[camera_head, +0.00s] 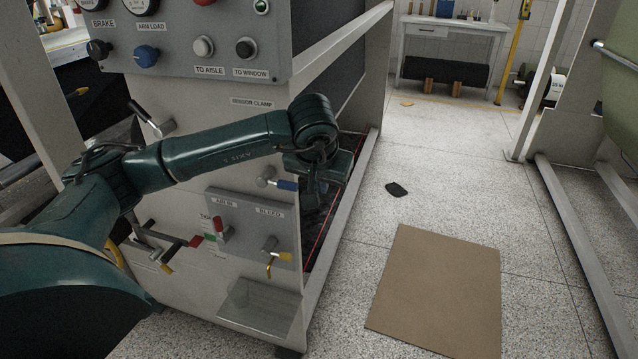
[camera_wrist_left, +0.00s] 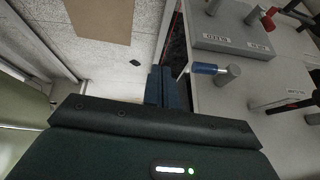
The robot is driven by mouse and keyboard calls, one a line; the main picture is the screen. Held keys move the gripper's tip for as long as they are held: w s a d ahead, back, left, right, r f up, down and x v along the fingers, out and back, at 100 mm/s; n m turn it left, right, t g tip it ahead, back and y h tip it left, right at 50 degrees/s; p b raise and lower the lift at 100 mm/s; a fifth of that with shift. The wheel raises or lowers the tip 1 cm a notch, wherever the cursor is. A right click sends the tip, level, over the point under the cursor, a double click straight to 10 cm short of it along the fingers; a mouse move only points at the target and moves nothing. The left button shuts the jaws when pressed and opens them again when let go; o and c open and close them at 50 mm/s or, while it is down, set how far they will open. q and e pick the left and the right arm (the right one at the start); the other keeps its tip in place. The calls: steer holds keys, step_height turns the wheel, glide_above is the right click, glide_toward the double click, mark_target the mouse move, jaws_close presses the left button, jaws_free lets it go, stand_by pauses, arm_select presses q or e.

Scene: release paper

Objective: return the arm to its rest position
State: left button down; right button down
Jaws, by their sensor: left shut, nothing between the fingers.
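My left arm (camera_head: 220,152) comes in from the left and reaches across the front of the grey control cabinet (camera_head: 180,110). Its gripper (camera_head: 312,198) hangs down at the cabinet's right edge, beside a blue-handled valve (camera_head: 284,184). In the left wrist view the two dark fingers (camera_wrist_left: 165,88) are together with nothing between them, and the blue valve handle (camera_wrist_left: 205,68) is just to their right. I cannot tell whether the gripper touches the cabinet edge. My right gripper is not in view.
Red, yellow and dark levers (camera_head: 275,258) stick out from the cabinet front below my arm. A clear tray (camera_head: 258,305) is mounted low on it. A brown board (camera_head: 438,290) and a small black piece (camera_head: 396,189) lie on the open speckled floor to the right.

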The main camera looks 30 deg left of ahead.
arm_select(q)
steer(key=shift+s+d+r, duration=0.1)
steer(key=shift+d+r, duration=0.05)
steer(key=shift+d, duration=0.15)
steer(key=shift+a, duration=0.1)
